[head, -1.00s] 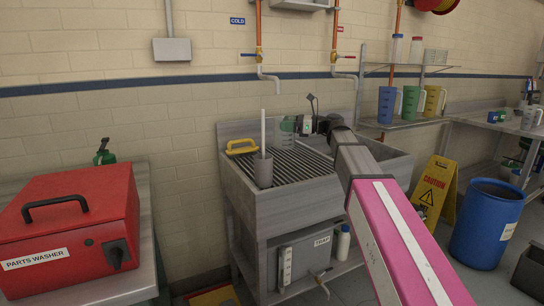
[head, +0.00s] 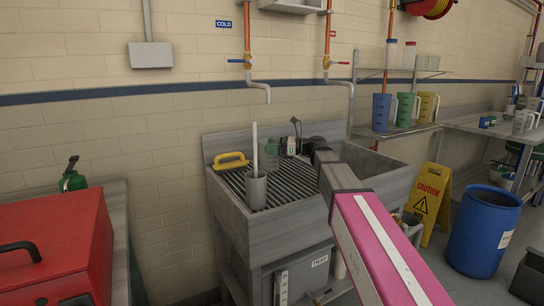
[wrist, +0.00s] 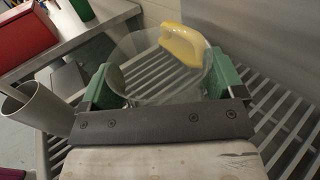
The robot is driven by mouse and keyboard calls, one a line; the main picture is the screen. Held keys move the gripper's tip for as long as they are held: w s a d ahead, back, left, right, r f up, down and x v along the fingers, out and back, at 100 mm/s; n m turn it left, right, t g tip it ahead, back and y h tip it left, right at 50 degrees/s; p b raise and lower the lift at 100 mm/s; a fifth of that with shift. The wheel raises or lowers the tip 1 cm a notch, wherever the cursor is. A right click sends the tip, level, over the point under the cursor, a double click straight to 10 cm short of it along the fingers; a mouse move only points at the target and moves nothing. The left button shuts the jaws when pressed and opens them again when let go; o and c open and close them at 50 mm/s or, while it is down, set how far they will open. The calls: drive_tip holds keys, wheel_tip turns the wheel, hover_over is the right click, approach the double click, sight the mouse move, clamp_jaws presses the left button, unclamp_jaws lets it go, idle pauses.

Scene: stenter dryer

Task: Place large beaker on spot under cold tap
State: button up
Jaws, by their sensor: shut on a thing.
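The large clear beaker (wrist: 138,62) is between the green fingers of my gripper (wrist: 160,82) in the wrist view. My gripper is shut on it. In the head view the beaker (head: 271,153) is faint and see-through, over the slatted top of the sink (head: 273,222). I cannot tell whether its base touches the slats. The cold tap (head: 262,84), with a blue handle under the COLD sign (head: 229,23), has its spout above the beaker area. The spot under it is not clearly marked.
A yellow-handled brush (head: 231,160) and a grey cup (head: 257,190) with a white rod stand on the slats. The red-handled tap (head: 338,63) is to the right. A parts washer (head: 60,240) is at left, a wet-floor sign (head: 430,200) and blue drum (head: 483,230) at right.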

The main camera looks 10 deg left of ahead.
drive_tip(key=shift+f, duration=1.8)
drive_tip(key=o, duration=0.8)
drive_tip(key=shift+f, duration=0.1)
drive_tip(key=shift+c, duration=0.2)
drive_tip(key=shift+d, duration=0.15)
drive_tip(key=d, duration=1.1)
drive_tip(key=shift+w+d, duration=0.1)
drive_tip(key=shift+d, duration=0.3)
